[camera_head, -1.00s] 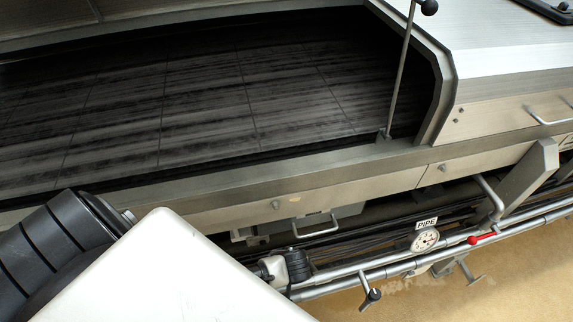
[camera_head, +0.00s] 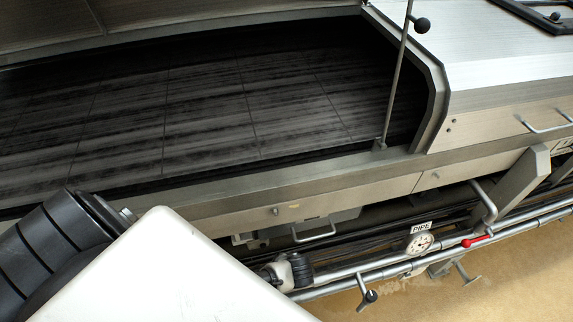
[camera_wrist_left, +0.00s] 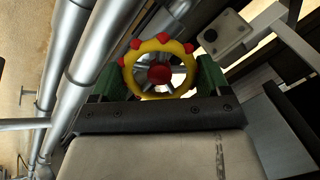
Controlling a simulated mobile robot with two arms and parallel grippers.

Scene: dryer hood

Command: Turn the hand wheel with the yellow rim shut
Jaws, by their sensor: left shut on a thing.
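The hand wheel (camera_wrist_left: 131,80) shows in the left wrist view, with a yellow rim, red knobs around it and a red hub in its middle. My left gripper (camera_wrist_left: 160,75) has one green-padded finger at each side of the wheel and is shut on its rim. Pipes show through the gaps between the spokes. In the head view the wheel and the fingertips cannot be made out; my white arm link covers the lower left. My right gripper is in neither view.
Silver pipes (camera_wrist_left: 92,60) run close beside the wheel. A grey box on a bracket (camera_wrist_left: 226,34) is at its upper right. In the head view, a gauge labelled PIPE (camera_head: 420,242) and a red lever (camera_head: 476,240) sit on the pipes below the hood's edge.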

